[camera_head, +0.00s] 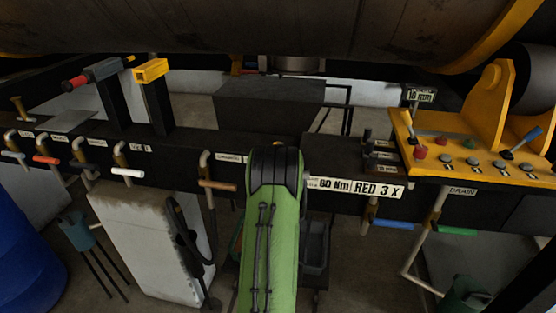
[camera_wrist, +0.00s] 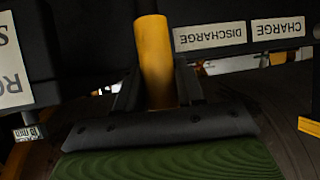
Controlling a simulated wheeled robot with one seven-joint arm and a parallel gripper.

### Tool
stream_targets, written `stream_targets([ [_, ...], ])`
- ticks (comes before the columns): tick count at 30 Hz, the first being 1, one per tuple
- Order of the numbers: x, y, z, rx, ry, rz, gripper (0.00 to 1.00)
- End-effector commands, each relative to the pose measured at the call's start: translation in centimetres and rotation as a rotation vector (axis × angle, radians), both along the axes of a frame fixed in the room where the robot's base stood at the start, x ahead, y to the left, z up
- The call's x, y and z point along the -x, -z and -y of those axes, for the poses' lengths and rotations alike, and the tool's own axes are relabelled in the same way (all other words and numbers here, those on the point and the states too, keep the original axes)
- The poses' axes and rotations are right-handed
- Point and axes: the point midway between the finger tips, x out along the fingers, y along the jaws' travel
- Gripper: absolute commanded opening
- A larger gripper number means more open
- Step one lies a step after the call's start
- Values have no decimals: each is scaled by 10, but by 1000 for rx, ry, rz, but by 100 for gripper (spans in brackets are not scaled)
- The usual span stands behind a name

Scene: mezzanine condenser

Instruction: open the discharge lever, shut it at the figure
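A yellow cylindrical handle (camera_wrist: 155,55) stands between the dark fingers of my gripper (camera_wrist: 160,90) in the wrist view. The fingers lie close against both its sides. Upside-down DISCHARGE (camera_wrist: 210,36) and CHARGE (camera_wrist: 278,29) labels are just right of it, so it appears to be the discharge lever. My fingers and most of the lever are hidden there. I cannot make out a reading on any gauge.
A dark bench rail (camera_head: 180,150) runs across, with levers including a brown one (camera_head: 218,184) and a white one (camera_head: 127,172). A large drum (camera_head: 260,25) overhangs the back.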

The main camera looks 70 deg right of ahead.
Motion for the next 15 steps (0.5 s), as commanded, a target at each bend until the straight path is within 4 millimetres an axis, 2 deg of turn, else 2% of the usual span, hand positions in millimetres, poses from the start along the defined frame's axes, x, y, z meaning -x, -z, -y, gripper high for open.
stream_targets([
  [1, -1, -6, 2, 15, 1, 5, 41],
  [4, 0, -5, 2, 13, 1, 4, 57],
  [5, 0, -4, 2, 11, 1, 4, 59],
  [15, 2, -6, -5, 9, 0, 2, 59],
])
